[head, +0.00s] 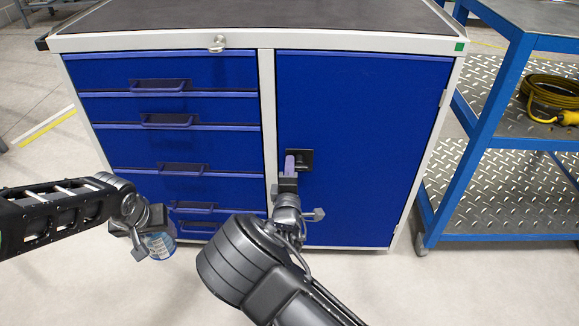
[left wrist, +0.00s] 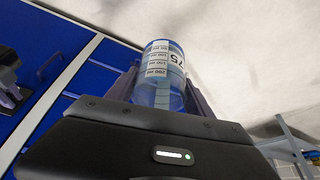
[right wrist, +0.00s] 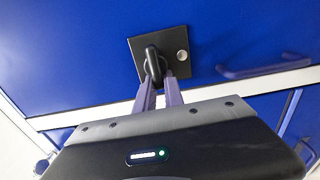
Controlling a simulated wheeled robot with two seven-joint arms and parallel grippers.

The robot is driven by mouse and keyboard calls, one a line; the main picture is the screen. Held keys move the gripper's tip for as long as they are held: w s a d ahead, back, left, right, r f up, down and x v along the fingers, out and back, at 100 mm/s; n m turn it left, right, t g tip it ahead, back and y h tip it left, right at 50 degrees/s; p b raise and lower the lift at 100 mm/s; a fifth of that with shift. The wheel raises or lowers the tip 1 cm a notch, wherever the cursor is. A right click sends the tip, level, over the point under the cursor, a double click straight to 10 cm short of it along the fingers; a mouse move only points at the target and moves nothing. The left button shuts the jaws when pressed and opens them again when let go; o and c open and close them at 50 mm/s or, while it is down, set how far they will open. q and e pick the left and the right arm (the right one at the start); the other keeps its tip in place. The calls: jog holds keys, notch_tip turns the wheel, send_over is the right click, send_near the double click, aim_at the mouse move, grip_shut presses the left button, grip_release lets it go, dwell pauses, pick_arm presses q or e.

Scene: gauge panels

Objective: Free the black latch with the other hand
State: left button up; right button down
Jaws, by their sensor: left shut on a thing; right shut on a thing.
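The black latch (right wrist: 153,65) sits on a dark square plate on the blue cabinet door (head: 360,150); the plate (head: 305,156) also shows in the head view. My right gripper (right wrist: 161,84) is at the latch, its fingers shut on it from both sides. In the head view my right gripper (head: 290,168) hides most of the latch. My left gripper (head: 150,238) is away from the cabinet front at the lower left, shut on a clear cup with printed markings (head: 160,246). The cup also shows between its fingers in the left wrist view (left wrist: 162,75).
Blue drawers with handles (head: 160,85) fill the cabinet's left side, closed. The door looks closed. A keyed lock (head: 217,44) sits on the top rail. A blue trolley (head: 500,190) with a coiled yellow cable (head: 552,95) stands at right. The floor in front is clear.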

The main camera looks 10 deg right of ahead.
jog(key=shift+s+d+f, duration=0.15)
jog(key=shift+d+f, duration=0.05)
jog(key=shift+d, duration=0.35)
pick_arm(q)
jog(key=shift+d, duration=0.15)
pick_arm(e)
jog(key=c, duration=1.4)
grip_release()
jog(key=shift+d, duration=0.1)
jog(key=shift+c, duration=0.2)
jog(key=shift+o, duration=0.6)
jog(key=shift+a+r, duration=0.1)
jog(key=shift+a, duration=0.15)
pick_arm(q)
jog(key=shift+r, duration=0.2)
notch_tip(320, 180, up, 2)
jog(key=shift+r+p, duration=0.1)
jog(key=shift+p, duration=1.15)
pick_arm(e)
jog(key=v, duration=1.2)
